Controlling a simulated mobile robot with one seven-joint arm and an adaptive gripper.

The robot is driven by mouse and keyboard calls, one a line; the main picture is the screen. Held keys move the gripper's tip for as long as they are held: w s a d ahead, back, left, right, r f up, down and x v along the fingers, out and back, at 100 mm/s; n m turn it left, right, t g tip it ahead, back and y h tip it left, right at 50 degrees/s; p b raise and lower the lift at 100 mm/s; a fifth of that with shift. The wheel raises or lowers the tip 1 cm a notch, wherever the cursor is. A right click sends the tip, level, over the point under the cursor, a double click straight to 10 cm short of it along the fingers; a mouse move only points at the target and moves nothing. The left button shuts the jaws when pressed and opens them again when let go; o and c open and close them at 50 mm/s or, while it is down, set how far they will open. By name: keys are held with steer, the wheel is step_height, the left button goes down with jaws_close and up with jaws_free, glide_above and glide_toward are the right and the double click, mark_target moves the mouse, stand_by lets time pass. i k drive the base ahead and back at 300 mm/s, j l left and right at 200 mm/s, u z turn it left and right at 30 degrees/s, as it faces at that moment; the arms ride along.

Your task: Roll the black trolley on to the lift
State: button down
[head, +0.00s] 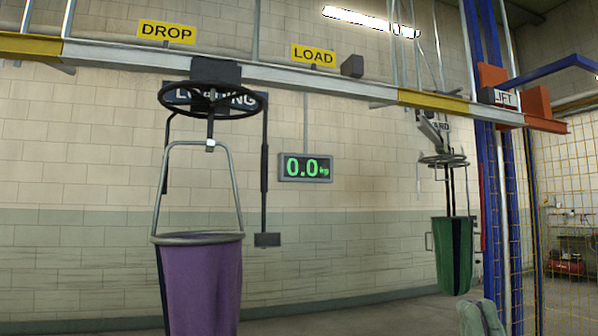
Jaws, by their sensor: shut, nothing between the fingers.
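I cannot make out my gripper in the head view.
A small dark block (352,66) sits on the rail (300,76) between trolley and lift. A green bag (453,255) hangs from another ring behind the rail. The scale display (305,168) reads 0.0. A grey-green shape (482,318) at the bottom edge is unclear. Yellow mesh (570,215) stands right.

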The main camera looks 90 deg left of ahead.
mark_target(212, 76)
steer(key=u, duration=2.8)
